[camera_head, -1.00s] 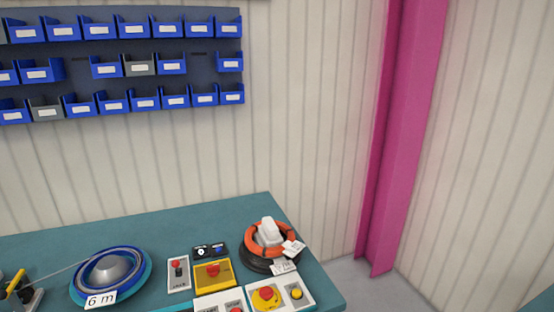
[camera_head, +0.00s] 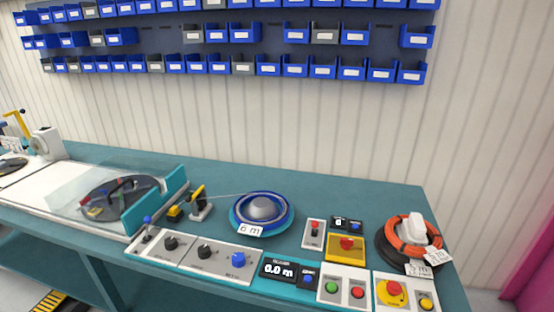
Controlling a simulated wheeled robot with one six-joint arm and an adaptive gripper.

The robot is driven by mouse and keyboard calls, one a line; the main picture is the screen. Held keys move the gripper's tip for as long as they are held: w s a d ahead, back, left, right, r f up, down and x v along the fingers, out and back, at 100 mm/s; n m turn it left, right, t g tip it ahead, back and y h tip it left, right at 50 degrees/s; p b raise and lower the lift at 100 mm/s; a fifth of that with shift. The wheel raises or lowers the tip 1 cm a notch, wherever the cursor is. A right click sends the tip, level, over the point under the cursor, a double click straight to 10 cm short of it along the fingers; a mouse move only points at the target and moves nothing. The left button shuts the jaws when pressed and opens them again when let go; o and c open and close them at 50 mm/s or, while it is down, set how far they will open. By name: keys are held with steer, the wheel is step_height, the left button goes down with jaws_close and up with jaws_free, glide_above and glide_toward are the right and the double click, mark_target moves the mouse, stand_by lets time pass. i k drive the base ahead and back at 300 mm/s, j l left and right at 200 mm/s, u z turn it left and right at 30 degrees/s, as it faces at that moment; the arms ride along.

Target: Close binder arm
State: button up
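No part is marked as the binder arm, and I cannot tell for sure which one it is. A small device with a yellow and black upright arm (camera_head: 198,200) stands on the bench left of the blue reel (camera_head: 263,209). A thin line runs from this device to the reel. The reel has a "6 m" label. At the far left, a yellow lever (camera_head: 17,122) rises beside a white and grey machine (camera_head: 47,143). My gripper is not in view.
A teal bench (camera_head: 350,185) runs along the wall. A control panel (camera_head: 190,255) with knobs and a "0.0 m" display (camera_head: 279,269) lines its front. A clear cover (camera_head: 95,190) lies over a dark reel. Orange and black cable coils (camera_head: 405,237) sit at right. Blue bins (camera_head: 352,73) hang above.

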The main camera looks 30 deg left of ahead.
mark_target(14, 112)
steer(key=u, duration=2.5)
steer(key=i+j+z, duration=0.1)
steer(key=i, duration=0.4)
steer(key=i+j+z, duration=0.1)
steer(key=i+j, duration=0.15)
steer(key=i, duration=0.25)
steer(key=i+j+z, duration=0.1)
steer(key=i+j, duration=0.15)
steer(key=i, duration=0.25)
steer(key=i+j+z, duration=0.1)
steer(key=i+j, duration=0.2)
steer(key=i, duration=0.2)
steer(key=i+j+z, duration=0.1)
steer(key=j, duration=0.35)
steer(key=i+j+z, duration=0.1)
steer(key=i+j, duration=0.15)
steer(key=j, duration=0.25)
steer(key=i+j+z, duration=0.1)
steer(key=j, duration=0.35)
steer(key=i+j+z, duration=0.1)
steer(key=j, duration=0.4)
steer(key=i+j+z, duration=0.15)
steer(key=j, duration=0.35)
